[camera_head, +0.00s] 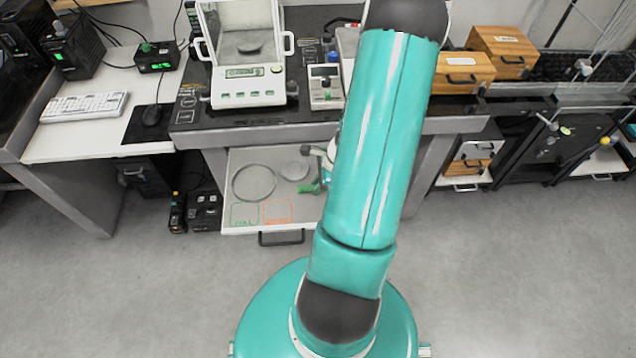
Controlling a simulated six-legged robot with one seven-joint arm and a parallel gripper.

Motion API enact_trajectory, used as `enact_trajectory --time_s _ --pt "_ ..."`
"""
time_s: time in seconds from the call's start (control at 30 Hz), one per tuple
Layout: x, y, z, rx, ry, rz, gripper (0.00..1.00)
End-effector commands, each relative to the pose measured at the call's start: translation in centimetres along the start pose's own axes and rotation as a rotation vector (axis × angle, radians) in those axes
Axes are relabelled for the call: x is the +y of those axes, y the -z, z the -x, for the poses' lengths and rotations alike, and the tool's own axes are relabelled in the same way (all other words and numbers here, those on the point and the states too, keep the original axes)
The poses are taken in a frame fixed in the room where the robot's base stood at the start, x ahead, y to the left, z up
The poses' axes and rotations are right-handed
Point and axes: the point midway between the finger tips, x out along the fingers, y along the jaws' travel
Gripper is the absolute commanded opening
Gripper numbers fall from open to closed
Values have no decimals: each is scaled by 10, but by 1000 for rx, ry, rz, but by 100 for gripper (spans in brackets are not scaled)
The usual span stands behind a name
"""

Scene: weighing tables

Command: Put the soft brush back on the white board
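The white board (240,160) is a pulled-out shelf under the dark balance table, with a black handle at its front. It bears a large grey ring (254,182), small round grey pieces near its back right, and green and orange outlined squares at the front. A small green thing (309,188) shows at the board's right side, next to my arm; it may be the soft brush, but I cannot tell whether it lies on the board or is held. My gripper seems to be mostly hidden behind my teal arm; only small grey and teal parts (324,158) show there.
An analytical balance (248,98) and a small grey device (326,88) stand on the table above the board. Wooden boxes (464,72) stand to the right. The floor in front is clear.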

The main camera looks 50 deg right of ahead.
Motion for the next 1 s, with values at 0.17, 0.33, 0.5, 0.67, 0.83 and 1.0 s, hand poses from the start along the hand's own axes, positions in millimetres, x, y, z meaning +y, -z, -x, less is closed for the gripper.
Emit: enact_trajectory --time_s 0.17,0.33,0.5,0.67,0.83,1.0 --pt "0 0 0 0 0 0 40" --pt "0 0 0 0 0 0 40" --pt "-1 -1 6 2 2 1 40" --pt "-1 -1 27 3 4 0 40" --pt "-1 -1 61 4 4 2 40" --pt "-1 -2 96 2 3 2 40"
